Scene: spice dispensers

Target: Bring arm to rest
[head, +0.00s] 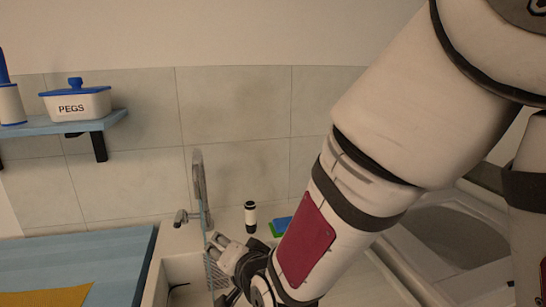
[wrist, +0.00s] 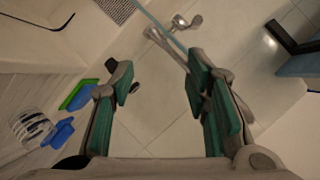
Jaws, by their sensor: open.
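My arm comes down from the upper right of the head view, and my gripper (head: 222,252) is low in the middle, over the sink area. Part of the gripper is cut off or hidden by its own links. In the wrist view my gripper (wrist: 161,88) has its two green-padded fingers wide apart.
A green-and-blue sponge (head: 281,227) lies beside my forearm. A blue shelf (head: 100,124) holds a PEGS box (head: 77,104). A yellow cloth (head: 50,296) lies on the blue counter (head: 90,258).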

